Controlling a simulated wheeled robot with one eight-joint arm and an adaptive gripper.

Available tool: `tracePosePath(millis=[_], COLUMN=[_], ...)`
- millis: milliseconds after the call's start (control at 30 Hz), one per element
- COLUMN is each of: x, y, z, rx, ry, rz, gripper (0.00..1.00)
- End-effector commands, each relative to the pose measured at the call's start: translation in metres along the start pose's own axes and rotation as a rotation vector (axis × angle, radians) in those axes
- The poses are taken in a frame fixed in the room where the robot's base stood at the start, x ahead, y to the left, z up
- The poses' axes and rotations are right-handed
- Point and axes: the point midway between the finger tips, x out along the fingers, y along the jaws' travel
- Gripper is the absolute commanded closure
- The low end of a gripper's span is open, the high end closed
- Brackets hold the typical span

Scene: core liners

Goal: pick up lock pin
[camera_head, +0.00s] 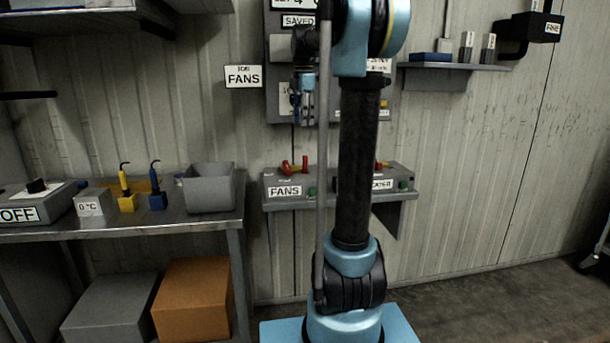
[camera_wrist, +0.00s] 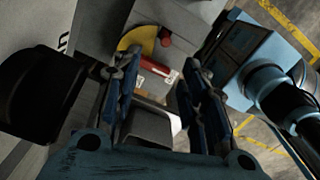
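My gripper (camera_head: 302,95) hangs in front of the grey wall box in the head view. In the wrist view its two blue fingers stand apart with nothing between them, so my gripper (camera_wrist: 159,64) is open. Beyond the fingertips, the wrist view shows a red lever (camera_wrist: 156,67) by a yellow disc (camera_wrist: 138,40) and a small red knob (camera_wrist: 165,37). The head view shows a red handle (camera_head: 291,167) on the FANS panel (camera_head: 279,203), below my gripper. I cannot tell for sure which piece is the lock pin. My arm hides the panel's middle.
A shelf (camera_head: 455,67) is at upper right. An orange box (camera_head: 193,300) stands under the bench.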

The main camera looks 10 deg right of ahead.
Motion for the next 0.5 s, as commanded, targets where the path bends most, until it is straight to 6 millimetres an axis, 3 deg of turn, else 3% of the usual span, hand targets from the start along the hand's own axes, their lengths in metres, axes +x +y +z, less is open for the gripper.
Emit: tracePosePath(millis=[500], x=[0.088], y=[-0.003], z=[0.005], rx=[0.01], ry=[0.0], rz=[0.0], gripper=[0.6])
